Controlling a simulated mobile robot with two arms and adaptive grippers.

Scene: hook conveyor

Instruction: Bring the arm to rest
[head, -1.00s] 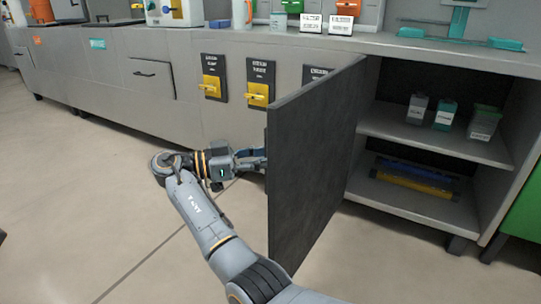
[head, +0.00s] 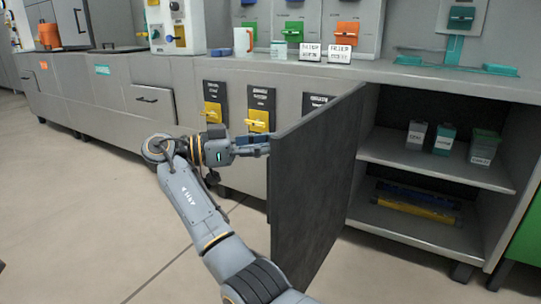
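I see one arm, grey-blue, coming in from the bottom, right of centre; I take it as my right arm. It reaches up and left and bends at the wrist, so my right gripper (head: 260,146) points right. The gripper is at the outer side of an open dark cabinet door (head: 318,185), close to its free edge. The fingertips meet the door's edge in the picture and are partly hidden; I cannot tell whether they touch it or how far apart they are. My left gripper is not in view.
The open cabinet has an upper shelf (head: 390,152) with small boxes (head: 444,139) and a lower shelf with blue and yellow items (head: 415,201). Yellow handles (head: 257,120) sit on the cabinet front behind the gripper. The floor (head: 90,200) at the left is clear.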

